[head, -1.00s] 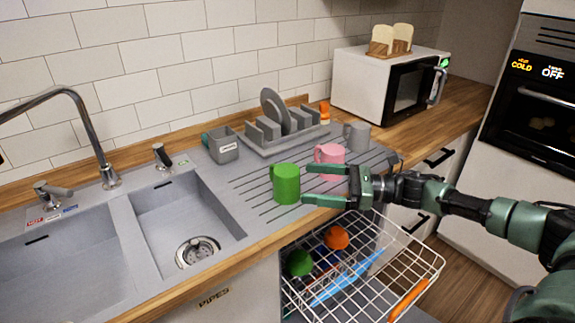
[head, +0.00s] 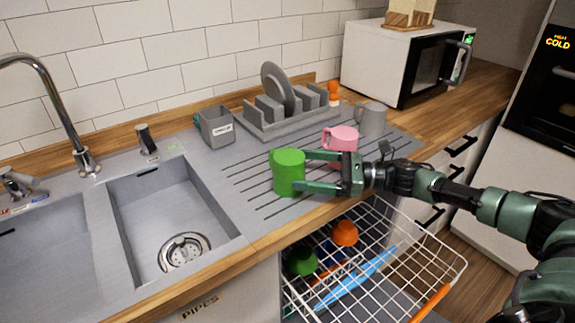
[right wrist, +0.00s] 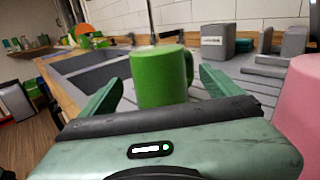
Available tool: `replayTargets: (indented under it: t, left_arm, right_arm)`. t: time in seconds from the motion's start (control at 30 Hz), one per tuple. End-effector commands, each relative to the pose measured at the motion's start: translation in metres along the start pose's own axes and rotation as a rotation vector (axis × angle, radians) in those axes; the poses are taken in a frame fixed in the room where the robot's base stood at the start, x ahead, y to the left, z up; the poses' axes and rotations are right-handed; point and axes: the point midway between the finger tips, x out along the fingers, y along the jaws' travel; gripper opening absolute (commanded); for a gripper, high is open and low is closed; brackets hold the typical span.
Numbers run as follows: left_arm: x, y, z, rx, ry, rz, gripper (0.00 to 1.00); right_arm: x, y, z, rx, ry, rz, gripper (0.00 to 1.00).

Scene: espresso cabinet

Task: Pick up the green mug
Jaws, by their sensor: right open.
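The green mug (head: 288,173) stands upright on the ribbed drainboard, right of the sink basin. My right gripper (head: 304,171) reaches in from the right, open, with its fingertips at the mug's right side. In the right wrist view the green mug (right wrist: 160,77) is ahead between the two open fingers (right wrist: 160,90), with its handle on the right. I see no firm grip on it. My left gripper is not in view.
A pink mug (head: 340,139) stands just behind my right gripper, with a grey mug (head: 371,119) beyond. A dish rack (head: 290,124) and grey caddy (head: 215,127) stand behind. An open wire basket (head: 440,262) lies below the counter edge.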

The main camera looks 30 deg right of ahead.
Motion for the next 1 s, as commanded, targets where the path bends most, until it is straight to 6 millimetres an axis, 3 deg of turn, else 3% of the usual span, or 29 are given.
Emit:
replayTargets:
  t: [0.13,0.3,0.57,0.67,0.87,1.0]
  left_arm:
    - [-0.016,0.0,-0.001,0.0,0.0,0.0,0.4]
    - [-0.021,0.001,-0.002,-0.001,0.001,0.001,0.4]
    - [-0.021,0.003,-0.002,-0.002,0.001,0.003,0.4]
    - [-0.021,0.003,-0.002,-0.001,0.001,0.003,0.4]
    - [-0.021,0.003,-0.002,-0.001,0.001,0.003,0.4]
    - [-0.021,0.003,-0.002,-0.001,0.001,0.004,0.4]
  right_arm:
    - [0.024,0.002,0.005,0.0,-0.003,0.002,0.94]
    - [0.043,0.002,0.001,0.0,-0.001,-0.001,0.94]
    - [0.047,0.002,-0.002,-0.001,0.001,-0.002,0.94]
    - [0.046,0.002,-0.002,-0.001,0.001,-0.002,0.71]
    - [0.046,0.002,-0.002,0.0,0.001,-0.002,0.16]
    - [0.046,0.002,0.0,-0.001,-0.001,-0.002,0.12]
